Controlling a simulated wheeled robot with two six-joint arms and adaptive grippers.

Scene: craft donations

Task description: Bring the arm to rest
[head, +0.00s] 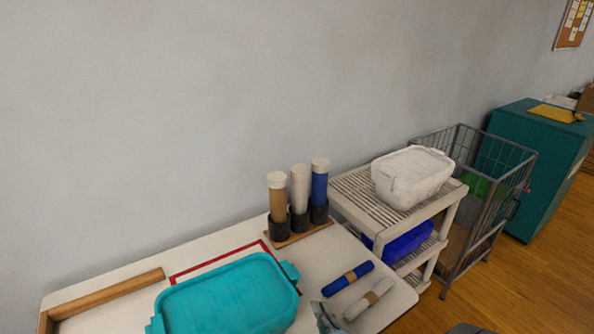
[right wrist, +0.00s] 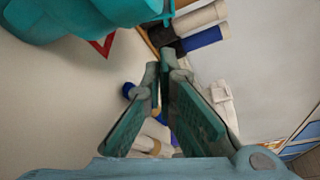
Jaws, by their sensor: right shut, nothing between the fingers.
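My right gripper (head: 326,318) shows at the bottom edge of the head view, over the front of the table beside two rolls. In the right wrist view its two teal fingers (right wrist: 160,75) meet at the tips, shut with nothing between them. My left gripper is in neither view. A teal lidded box (head: 225,298) stands on the white table (head: 130,285), left of my right gripper; it also shows at the top left of the right wrist view (right wrist: 75,18). A blue roll (head: 347,279) and a cream roll (head: 369,299) with tan bands lie right of the gripper.
A wooden holder (head: 300,233) carries tan, white and blue upright tubes. To the right are a slatted shelf (head: 352,190) with a white box (head: 412,177) and a blue box (head: 402,243), a wire cart (head: 480,225) and a teal cabinet (head: 535,165).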

